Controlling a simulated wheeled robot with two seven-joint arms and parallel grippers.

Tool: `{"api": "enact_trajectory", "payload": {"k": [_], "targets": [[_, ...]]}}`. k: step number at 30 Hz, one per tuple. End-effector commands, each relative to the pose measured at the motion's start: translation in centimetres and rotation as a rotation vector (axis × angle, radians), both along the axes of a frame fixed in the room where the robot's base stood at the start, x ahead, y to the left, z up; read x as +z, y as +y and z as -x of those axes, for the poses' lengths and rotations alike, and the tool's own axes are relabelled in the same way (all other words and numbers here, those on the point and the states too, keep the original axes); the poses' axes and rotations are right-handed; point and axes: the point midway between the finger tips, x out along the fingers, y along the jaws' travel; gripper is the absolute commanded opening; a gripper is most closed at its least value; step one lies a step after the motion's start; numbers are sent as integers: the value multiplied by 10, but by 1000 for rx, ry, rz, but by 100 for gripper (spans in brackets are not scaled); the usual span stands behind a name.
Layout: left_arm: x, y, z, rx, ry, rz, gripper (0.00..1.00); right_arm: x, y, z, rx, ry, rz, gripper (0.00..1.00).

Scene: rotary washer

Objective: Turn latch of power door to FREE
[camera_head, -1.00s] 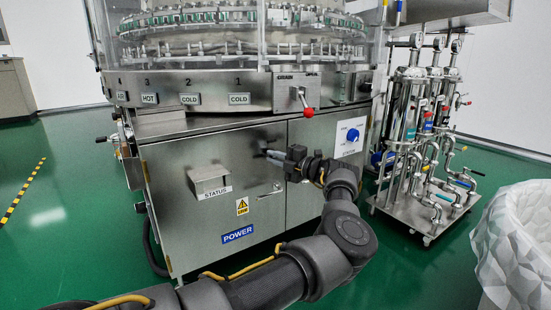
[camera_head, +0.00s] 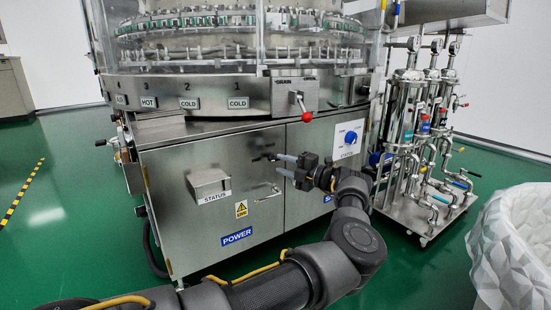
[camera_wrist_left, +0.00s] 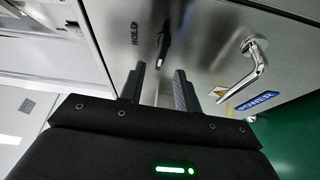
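The steel power door (camera_head: 205,225) has a blue POWER label (camera_head: 237,236) and a lever handle (camera_head: 268,193). Its small dark latch (camera_head: 266,157) is near the door's upper right. In the left wrist view the latch (camera_wrist_left: 162,45) is black, beside the word HOLD (camera_wrist_left: 135,34); the FREE mark cannot be made out. My left gripper (camera_head: 277,164) is just right of and below the latch, with its fingers apart and nothing between them. In the wrist view the latch lies ahead of the gap between the fingertips (camera_wrist_left: 158,72), apart from them. My right gripper is out of view.
The lever handle (camera_wrist_left: 243,65) is close to the right of my left fingers in the wrist view. A STATUS box (camera_head: 208,184) juts out at left. A red-knobbed lever (camera_head: 303,108) is above. A pipe cart (camera_head: 425,215) and white bin (camera_head: 515,250) stand at right.

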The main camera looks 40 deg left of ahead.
Motion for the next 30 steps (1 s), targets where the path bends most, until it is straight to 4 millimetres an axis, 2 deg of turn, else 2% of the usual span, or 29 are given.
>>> {"api": "enact_trajectory", "payload": {"k": [1,6,12,30], "targets": [[5,-12,-2,-4,2,1,33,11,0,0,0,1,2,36],[3,-42,-4,-1,1,1,33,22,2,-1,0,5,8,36],[0,-60,-5,2,0,0,33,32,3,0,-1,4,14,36],[-2,-63,-5,2,2,0,33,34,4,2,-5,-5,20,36]]}}
